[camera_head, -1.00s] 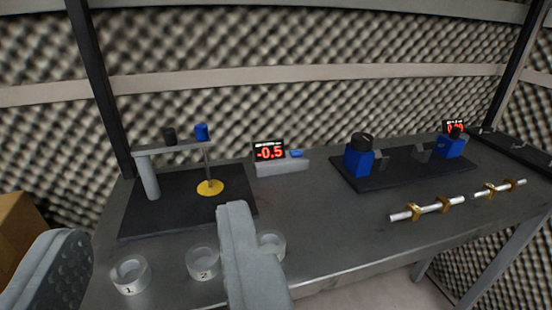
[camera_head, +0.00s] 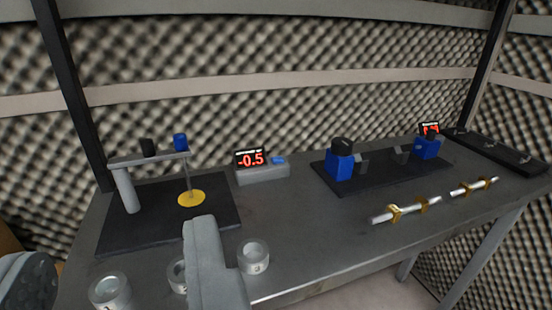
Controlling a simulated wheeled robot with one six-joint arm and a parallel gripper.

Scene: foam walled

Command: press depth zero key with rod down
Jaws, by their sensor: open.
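The depth readout box (camera_head: 262,175) stands at the back middle of the table, with a red display (camera_head: 250,159) reading -0.5. A small blue key (camera_head: 278,160) sits on its top, right of the display. The gauge stand (camera_head: 125,190) is to the left. Its thin rod (camera_head: 189,178) hangs from the crossbar and its lower end meets a yellow disc (camera_head: 191,198); I cannot tell if they touch. My gripper (camera_head: 115,265) is open and empty in the foreground, its fingers wide apart, short of the stand and the readout box.
Rings marked with numbers (camera_head: 253,257) stand along the front edge, partly hidden by my right finger. A black plate with blue blocks (camera_head: 340,165) is at the right. Metal rods with brass collars (camera_head: 405,209) lie in front of it. Bare table lies between ring 3 and the readout box.

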